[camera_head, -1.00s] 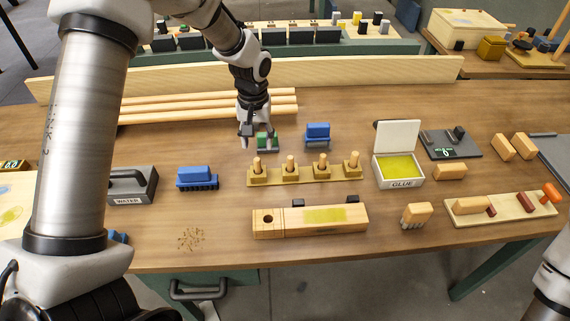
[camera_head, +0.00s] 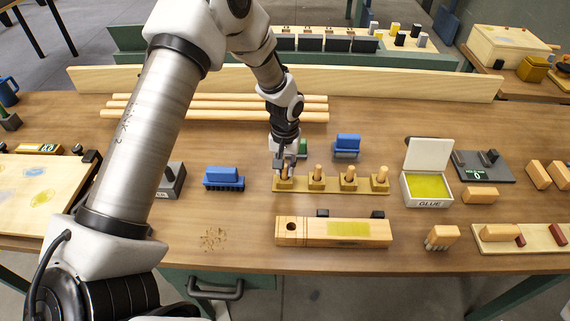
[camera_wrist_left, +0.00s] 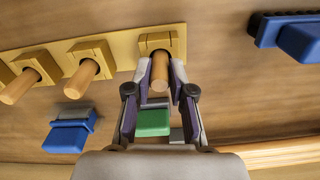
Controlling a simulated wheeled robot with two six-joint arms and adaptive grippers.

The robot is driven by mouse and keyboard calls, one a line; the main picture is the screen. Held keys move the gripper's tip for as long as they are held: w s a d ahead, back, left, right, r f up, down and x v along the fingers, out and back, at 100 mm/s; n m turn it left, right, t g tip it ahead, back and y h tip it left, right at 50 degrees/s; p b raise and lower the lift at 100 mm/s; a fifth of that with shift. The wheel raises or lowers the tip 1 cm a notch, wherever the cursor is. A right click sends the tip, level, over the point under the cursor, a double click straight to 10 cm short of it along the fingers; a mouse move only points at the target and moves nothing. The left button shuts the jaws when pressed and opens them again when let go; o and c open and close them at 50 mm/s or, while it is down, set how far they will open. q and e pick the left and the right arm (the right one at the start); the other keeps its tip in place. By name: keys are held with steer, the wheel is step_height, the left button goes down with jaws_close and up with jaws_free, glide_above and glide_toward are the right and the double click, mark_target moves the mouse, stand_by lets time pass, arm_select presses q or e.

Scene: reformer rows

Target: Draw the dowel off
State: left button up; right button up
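Several wooden dowels stand upright in square yellow-brown blocks on a strip (camera_head: 333,187) in the head view. The leftmost dowel (camera_head: 285,172) is partly hidden by my left gripper (camera_head: 286,168), which has come down over it. In the left wrist view this dowel (camera_wrist_left: 160,72) stands in its slotted block (camera_wrist_left: 162,40), between the two fingers of my left gripper (camera_wrist_left: 160,78). The fingers are apart, with a small gap seen on each side of the dowel. The other dowels (camera_wrist_left: 82,78) stand to the left in the wrist view. My right gripper is not in view.
A green block (camera_wrist_left: 153,122) lies close behind the strip, under my left fingers in the wrist view. A blue brush (camera_head: 223,178) lies left of the strip. A bored wooden block (camera_head: 330,231) lies in front, and the glue box (camera_head: 427,188) stands right.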

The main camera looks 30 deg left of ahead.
arm_select(q)
jaws_close()
steer(key=shift+r+p, duration=2.45)
steer(key=shift+r, duration=0.35)
steer(key=shift+f, duration=0.1)
